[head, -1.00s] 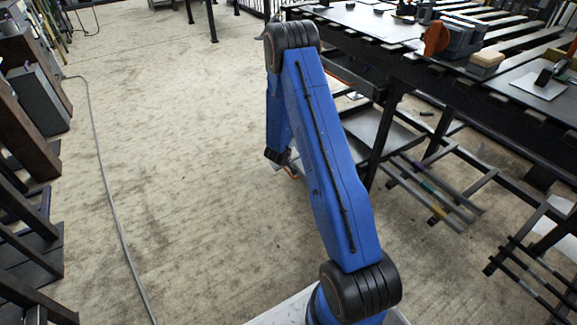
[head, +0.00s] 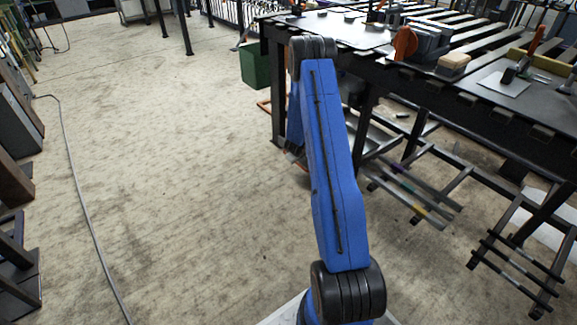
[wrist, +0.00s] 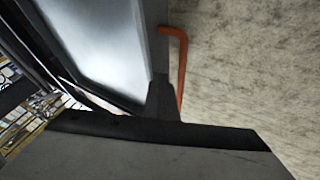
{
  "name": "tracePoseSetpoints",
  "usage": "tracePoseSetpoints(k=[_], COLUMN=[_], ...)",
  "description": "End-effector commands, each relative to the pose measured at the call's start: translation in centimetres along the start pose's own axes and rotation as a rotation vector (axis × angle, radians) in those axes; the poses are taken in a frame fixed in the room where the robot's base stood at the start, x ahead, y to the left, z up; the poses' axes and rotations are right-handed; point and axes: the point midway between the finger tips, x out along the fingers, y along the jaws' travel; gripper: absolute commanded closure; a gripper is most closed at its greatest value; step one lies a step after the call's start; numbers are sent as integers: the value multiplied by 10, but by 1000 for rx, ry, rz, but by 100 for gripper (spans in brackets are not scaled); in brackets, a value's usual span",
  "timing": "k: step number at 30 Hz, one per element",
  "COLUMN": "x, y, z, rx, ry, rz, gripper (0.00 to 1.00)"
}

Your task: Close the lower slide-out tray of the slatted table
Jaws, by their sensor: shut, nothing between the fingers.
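The slatted table (head: 480,48) stands at the right in the head view. In the wrist view a pale, shiny tray panel (wrist: 100,40) with a grey edge lies at upper left. An orange bar handle (wrist: 181,70) sticks out from that edge over the floor. My gripper (wrist: 163,100) is shut and empty, close beside the tray's edge near the handle; I cannot tell whether it touches. In the head view my blue arm hides the gripper and most of the space under the table's near end. An orange bar (head: 264,106) shows left of the table leg there.
Tools and a sanding block (head: 453,63) lie on the tabletop. Below are dark legs and low racks of bars (head: 415,190). A green bin (head: 255,66) is by the table's far corner. A cable (head: 75,190) crosses the floor; the floor at left is open.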

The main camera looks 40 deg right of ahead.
Motion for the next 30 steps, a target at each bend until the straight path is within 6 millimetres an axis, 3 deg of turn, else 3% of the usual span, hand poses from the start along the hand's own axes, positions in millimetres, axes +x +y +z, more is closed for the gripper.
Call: tracePoseSetpoints(k=[1,6,12,30], x=[7,23,34,37], y=[14,45,64,73], z=[0,0,0,-1], rx=[4,3,1,4], ry=[1,1,1,4], rz=[4,3,2,8], gripper=[100,100,100,100])
